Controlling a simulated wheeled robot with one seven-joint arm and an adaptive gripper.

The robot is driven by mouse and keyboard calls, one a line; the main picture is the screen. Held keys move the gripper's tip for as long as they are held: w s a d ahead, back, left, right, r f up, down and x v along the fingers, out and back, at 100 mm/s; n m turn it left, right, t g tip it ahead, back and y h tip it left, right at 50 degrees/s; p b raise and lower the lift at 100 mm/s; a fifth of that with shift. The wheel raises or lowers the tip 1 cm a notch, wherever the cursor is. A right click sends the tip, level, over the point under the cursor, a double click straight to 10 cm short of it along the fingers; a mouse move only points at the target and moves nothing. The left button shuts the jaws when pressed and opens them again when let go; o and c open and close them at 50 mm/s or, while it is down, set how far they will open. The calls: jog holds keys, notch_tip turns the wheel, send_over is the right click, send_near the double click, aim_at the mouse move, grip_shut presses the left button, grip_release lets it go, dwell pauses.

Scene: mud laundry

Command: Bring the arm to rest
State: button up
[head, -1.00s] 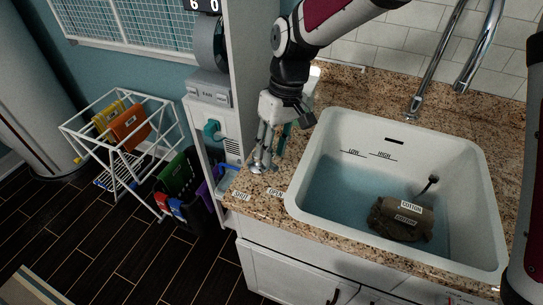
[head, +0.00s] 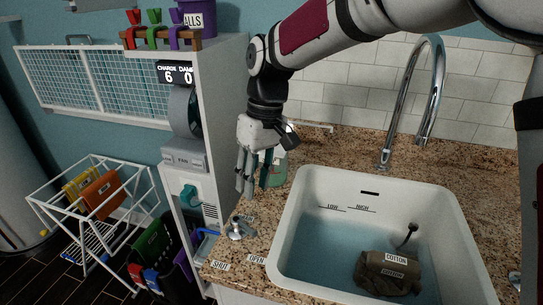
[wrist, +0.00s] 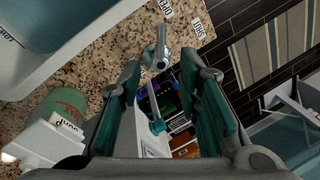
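My gripper (head: 252,194) hangs from my arm over the granite counter, left of the sink, with its fingers pointing down. In the wrist view my gripper (wrist: 162,70) has its two teal-padded fingers apart with nothing held between them. A small metal tap handle (head: 240,229) stands on the counter below the fingertips, close to the OPEN and SHUT labels. In the wrist view this handle (wrist: 156,50) shows just beyond the fingertips and looks clear of them.
The white sink (head: 290,225) holds water and a brown COTTON bundle (head: 388,273). A curved faucet (head: 405,100) rises behind it. A green soap container (head: 276,168) is behind my fingers. A shelf unit (head: 228,110) and wire rack (head: 95,205) stand left.

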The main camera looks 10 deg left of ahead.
jog(key=s+d+r+m+t, duration=0.2)
jog(key=s+d+r+m, duration=0.15)
jog(key=d, duration=0.65)
jog(key=s+d+r+m+t, duration=0.25)
jog(key=d+r, duration=0.25)
jog(key=d, duration=0.5)
jog(key=s+d+f+m+t+h, duration=0.1)
jog(key=s+d+m, duration=0.3)
jog(key=s+d, duration=0.8)
jog(key=shift+s+d+f+m+t, duration=0.2)
jog(key=shift+s+m+t, duration=0.2)
jog(key=shift+s, duration=0.25)
